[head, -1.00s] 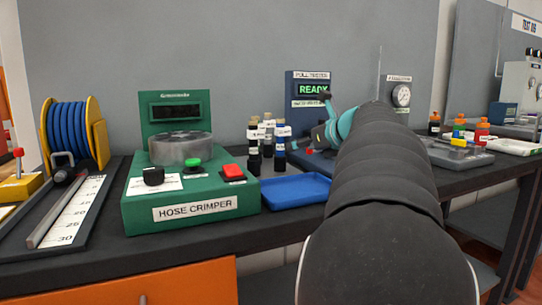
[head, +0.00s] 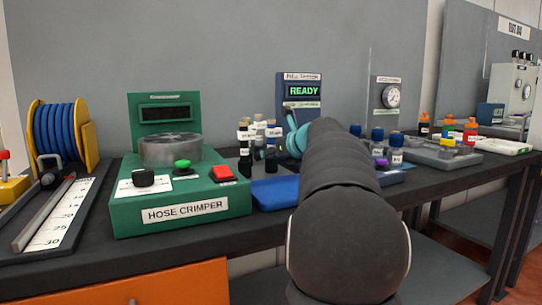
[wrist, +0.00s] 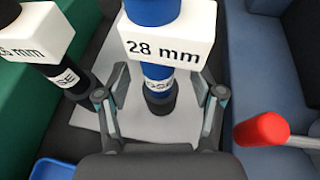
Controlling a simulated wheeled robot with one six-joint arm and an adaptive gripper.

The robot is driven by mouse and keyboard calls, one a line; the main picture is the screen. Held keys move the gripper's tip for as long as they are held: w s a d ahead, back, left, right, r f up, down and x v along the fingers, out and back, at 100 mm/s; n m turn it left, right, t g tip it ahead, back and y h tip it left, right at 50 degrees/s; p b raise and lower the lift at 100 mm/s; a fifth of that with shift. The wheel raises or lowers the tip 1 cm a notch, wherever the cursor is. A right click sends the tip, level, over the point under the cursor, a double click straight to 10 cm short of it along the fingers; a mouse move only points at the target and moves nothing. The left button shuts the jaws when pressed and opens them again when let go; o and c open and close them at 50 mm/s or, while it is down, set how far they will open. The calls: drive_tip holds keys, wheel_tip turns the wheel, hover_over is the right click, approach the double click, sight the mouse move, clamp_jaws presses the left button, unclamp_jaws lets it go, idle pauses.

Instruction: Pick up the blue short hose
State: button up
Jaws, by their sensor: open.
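The blue hose (wrist: 157,72) stands upright in the wrist view with a white "28 mm" tag near its top. Its foot is dark and rests on a pale plate. My gripper (wrist: 160,95) is open, with one finger on each side of the blue hose and gaps showing on both sides. A black hose (wrist: 62,77) with its own white tag stands close on the left, beside the left finger. In the head view the hose group (head: 245,140) stands behind the crimper's right edge, and my arm hides most of my gripper.
The green hose crimper (head: 185,212) is left of the hoses. A blue tray (head: 275,193) lies in front. A red lever knob (wrist: 262,130) is close to the right finger. The pull tester (head: 303,90) reads READY behind. Blue-capped bottles (head: 396,157) stand right of my arm.

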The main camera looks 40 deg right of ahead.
clamp_jaws()
drive_tip(key=shift+r, duration=0.1)
drive_tip(key=shift+r, duration=0.1)
